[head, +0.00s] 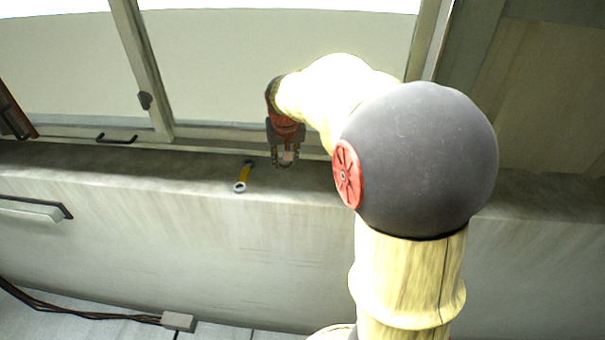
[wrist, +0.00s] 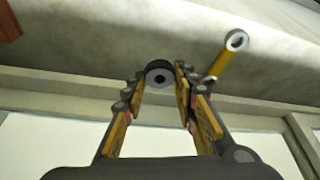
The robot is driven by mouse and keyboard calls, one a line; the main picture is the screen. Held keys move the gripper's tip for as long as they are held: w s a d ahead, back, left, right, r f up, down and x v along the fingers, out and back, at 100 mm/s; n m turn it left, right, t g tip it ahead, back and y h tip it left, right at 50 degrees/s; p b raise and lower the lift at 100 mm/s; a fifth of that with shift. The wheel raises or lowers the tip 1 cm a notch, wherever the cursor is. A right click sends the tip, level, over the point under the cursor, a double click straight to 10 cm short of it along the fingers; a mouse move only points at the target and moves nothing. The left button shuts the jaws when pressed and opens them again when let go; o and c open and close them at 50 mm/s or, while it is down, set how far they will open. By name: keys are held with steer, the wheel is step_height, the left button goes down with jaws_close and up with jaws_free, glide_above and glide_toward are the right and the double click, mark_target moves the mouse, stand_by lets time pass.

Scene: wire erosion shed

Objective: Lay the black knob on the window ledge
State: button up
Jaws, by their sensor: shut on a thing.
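The black knob (wrist: 159,73) is a short dark cylinder with a pale face and a dark centre hole. In the wrist view it sits between the fingertips of my gripper (wrist: 160,82), which is shut on it. In the head view my gripper (head: 286,158) hangs fingers down over the window ledge (head: 150,165), close to the window. The knob is too small there to make out clearly. The ledge also shows in the wrist view (wrist: 75,84), behind the knob. I cannot tell whether the knob touches it.
A yellow-handled tool with a grey ring end (head: 243,178) lies on the ledge just left of my gripper; it also shows in the wrist view (wrist: 220,62). A black handle (head: 117,138) is on the window frame's lower left. The ledge further left looks clear.

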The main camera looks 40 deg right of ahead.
steer(key=s+d+f, duration=0.1)
steer(key=f, duration=0.1)
steer(key=d+f, duration=0.2)
steer(key=s+d+f+p, duration=0.1)
steer(key=shift+s+d+f, duration=0.3)
steer(key=shift+d+f, duration=0.1)
steer(key=f, duration=0.1)
steer(key=f+p, duration=0.1)
steer(key=f, duration=0.1)
steer(key=shift+s+d, duration=0.1)
steer(key=shift+d, duration=0.1)
steer(key=shift+f, duration=0.2)
steer(key=shift+f, duration=0.15)
steer(key=o, duration=1.1)
